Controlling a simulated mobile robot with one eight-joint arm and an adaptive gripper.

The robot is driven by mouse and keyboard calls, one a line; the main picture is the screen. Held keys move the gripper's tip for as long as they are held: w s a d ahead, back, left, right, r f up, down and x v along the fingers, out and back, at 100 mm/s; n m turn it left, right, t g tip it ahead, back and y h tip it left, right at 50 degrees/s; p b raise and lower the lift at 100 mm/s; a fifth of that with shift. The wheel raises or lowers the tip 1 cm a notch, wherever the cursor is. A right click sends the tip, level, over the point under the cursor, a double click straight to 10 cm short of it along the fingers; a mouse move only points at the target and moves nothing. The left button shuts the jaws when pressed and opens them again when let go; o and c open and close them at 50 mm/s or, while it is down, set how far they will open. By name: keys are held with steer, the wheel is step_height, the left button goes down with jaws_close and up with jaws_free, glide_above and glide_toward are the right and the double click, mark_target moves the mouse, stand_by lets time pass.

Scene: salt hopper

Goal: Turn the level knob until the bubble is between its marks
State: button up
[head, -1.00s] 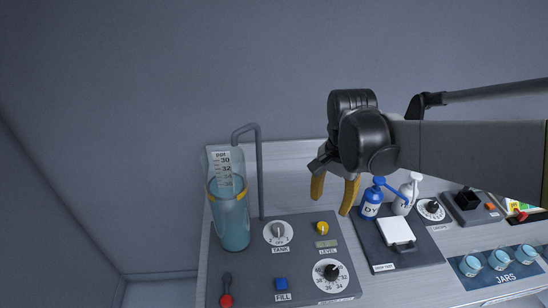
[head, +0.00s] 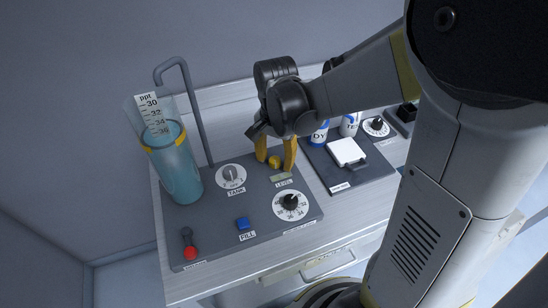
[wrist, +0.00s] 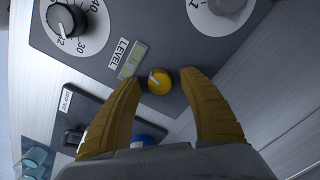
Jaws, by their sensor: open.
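The yellow level knob (head: 275,162) sits on the dark grey panel (head: 212,205), just above the level window (head: 281,177) and its LEVEL label. My gripper (head: 276,165) is open, with its yellow fingers on either side of the knob in the head view. In the wrist view the knob (wrist: 159,82) lies between the open fingertips of my gripper (wrist: 160,82), nearer the left one. I cannot tell whether either finger touches it. The level window (wrist: 132,60) is pale green in the wrist view. The bubble and its marks are too small to tell.
The TANK dial (head: 231,175), a numbered black dial (head: 290,203), the blue FILL button (head: 242,223) and a red-ended lever (head: 190,250) share the panel. A clear cylinder (head: 178,170) stands at left beside a grey pipe (head: 188,100). A white-topped scale (head: 346,152) lies right.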

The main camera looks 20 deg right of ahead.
jaws_close()
steer(key=shift+m, duration=1.3)
jaws_free()
steer(key=shift+r, duration=0.1)
